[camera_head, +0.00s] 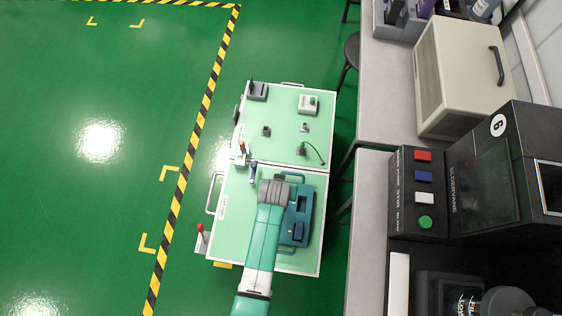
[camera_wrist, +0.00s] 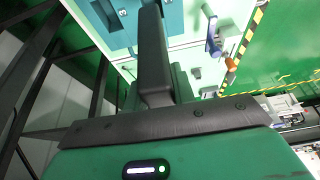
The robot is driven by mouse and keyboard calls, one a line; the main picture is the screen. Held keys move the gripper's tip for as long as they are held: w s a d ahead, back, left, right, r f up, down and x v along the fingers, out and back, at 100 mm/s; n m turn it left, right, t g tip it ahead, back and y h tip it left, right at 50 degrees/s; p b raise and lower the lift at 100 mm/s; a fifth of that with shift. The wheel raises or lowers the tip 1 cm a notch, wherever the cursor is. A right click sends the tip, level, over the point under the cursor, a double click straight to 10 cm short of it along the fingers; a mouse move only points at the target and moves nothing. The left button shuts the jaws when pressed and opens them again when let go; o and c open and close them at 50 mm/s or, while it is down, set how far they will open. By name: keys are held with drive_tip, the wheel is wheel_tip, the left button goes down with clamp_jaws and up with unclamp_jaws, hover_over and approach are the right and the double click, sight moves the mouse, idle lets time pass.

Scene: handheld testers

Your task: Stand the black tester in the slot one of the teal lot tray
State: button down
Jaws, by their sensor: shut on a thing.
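The teal lot tray (camera_head: 308,192) lies on the right side of the near pale-green worktop, with a dark slot opening and a blue block (camera_head: 298,231) at its near end. Part of the tray also shows at the top of the wrist view (camera_wrist: 120,28). My gripper (camera_wrist: 151,14) is shut, its dark finger pointing toward the tray area. The black tester is in its grasp, but I cannot separate it from the dark finger. In the head view my wrist covers the gripper and the tray's left part. I cannot tell the gap between tester and slot.
A blue-and-white handheld item (camera_head: 253,172) stands left of my wrist, and an orange-tipped item (camera_wrist: 231,66) is near it in the wrist view. A grey holder (camera_head: 257,91) and a pale box (camera_head: 308,104) stand at the far end.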

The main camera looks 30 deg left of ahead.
wheel_tip(320, 180, down, 10)
drive_tip(key=b, duration=0.6)
drive_tip(key=shift+f, duration=0.15)
drive_tip(key=shift+r, duration=0.2)
drive_tip(key=c, duration=1.6)
unclamp_jaws()
drive_tip(key=shift+f, duration=0.2)
drive_tip(key=o, duration=0.4)
drive_tip(key=shift+o, duration=0.2)
drive_tip(key=shift+r, duration=0.35)
drive_tip(key=p+v, duration=0.7)
drive_tip(key=v, duration=0.4)
drive_tip(key=shift+s+r, duration=0.25)
drive_tip(key=shift+s, duration=0.05)
